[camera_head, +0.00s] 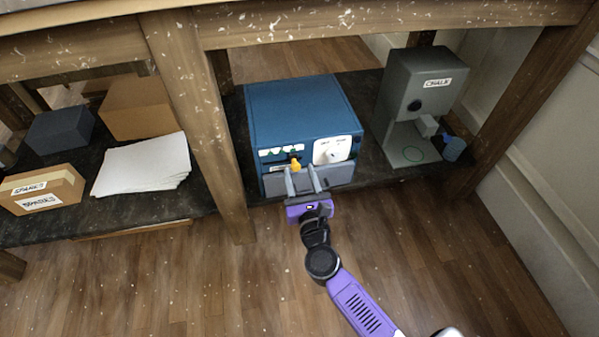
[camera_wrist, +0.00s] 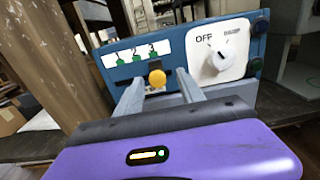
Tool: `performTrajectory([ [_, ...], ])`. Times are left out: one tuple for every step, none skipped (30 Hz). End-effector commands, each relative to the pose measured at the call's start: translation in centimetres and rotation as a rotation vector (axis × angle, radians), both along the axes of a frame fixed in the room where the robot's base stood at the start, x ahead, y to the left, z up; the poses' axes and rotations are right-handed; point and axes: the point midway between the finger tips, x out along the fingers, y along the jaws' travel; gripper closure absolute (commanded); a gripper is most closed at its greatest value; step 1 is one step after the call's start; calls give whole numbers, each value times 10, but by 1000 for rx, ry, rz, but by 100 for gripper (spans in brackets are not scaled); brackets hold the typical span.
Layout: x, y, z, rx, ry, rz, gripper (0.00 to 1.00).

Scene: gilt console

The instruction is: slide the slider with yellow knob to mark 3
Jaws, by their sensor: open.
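The blue box (camera_head: 300,105) stands on the dark shelf, and its front panel carries a white strip marked 1, 2, 3 (camera_wrist: 135,53) with green marks. The slider's yellow knob (camera_head: 295,164) sticks out below the strip; in the wrist view the yellow knob (camera_wrist: 157,77) appears roughly under the 3, but its exact setting is hard to tell. My gripper (camera_head: 301,170) is open at the panel. In the wrist view its two grey fingers (camera_wrist: 159,82) stand apart, one on each side of the knob. Whether either touches it is unclear.
A white dial (camera_wrist: 222,58) marked OFF is right of the knob, close to the right finger. A grey CHALK machine (camera_head: 425,85) stands right of the box. A wooden post (camera_head: 200,110), paper (camera_head: 140,165) and cartons are left. The floor in front is clear.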

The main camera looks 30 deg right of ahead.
Motion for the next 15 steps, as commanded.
performTrajectory([
  [-6, 2, 0, -1, 3, 1, 54],
  [-11, 3, 0, -2, 3, 1, 54],
  [-17, 5, 1, -1, 3, 0, 54],
  [-22, 7, 1, 0, 2, 1, 54],
  [-27, 9, 0, -1, 3, 1, 54],
  [-34, 10, 1, -1, 3, 1, 54],
  [-39, 12, 1, -1, 3, 0, 54],
  [-43, 13, 1, 0, 2, 0, 54],
  [-48, 15, 1, 0, 2, 0, 54],
  [-52, 16, 0, -1, 3, 0, 54],
  [-56, 17, 1, 0, 2, -1, 54],
  [-59, 18, 1, -1, 1, -1, 54],
  [-62, 19, 1, -1, 1, -1, 54],
  [-64, 20, 0, -1, 1, -1, 54],
  [-66, 20, 0, 0, 1, -1, 54],
])
